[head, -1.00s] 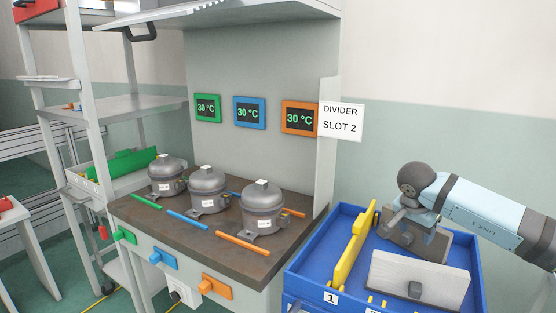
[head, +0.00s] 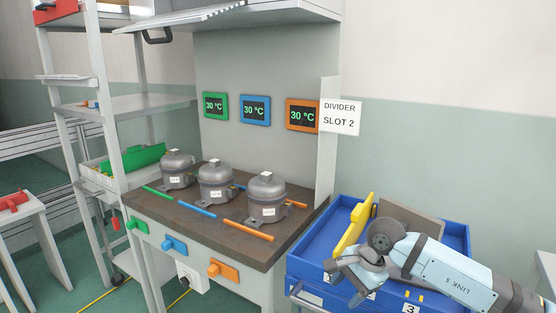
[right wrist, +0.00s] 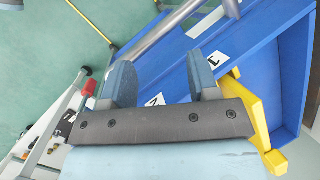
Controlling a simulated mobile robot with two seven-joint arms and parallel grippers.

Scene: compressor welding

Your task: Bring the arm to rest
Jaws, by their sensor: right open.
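My right gripper (head: 345,268) is open and empty in the head view, over the front left corner of the blue crate (head: 315,262). In the right wrist view its two blue-grey fingers (right wrist: 162,80) stand apart with nothing between them, and the crate (right wrist: 250,40) lies below and to the right. My right arm comes in from the lower right, above the crate, and hides part of it. My left gripper is in neither current view.
A yellow divider (head: 353,226) and a grey plate (head: 420,219) stand in the crate. Several grey compressors (head: 266,200) stand on the brown bench top (head: 190,226) to the left. A "DIVIDER SLOT 2" sign (head: 341,117) is above the crate. Shelving (head: 140,104) stands further left.

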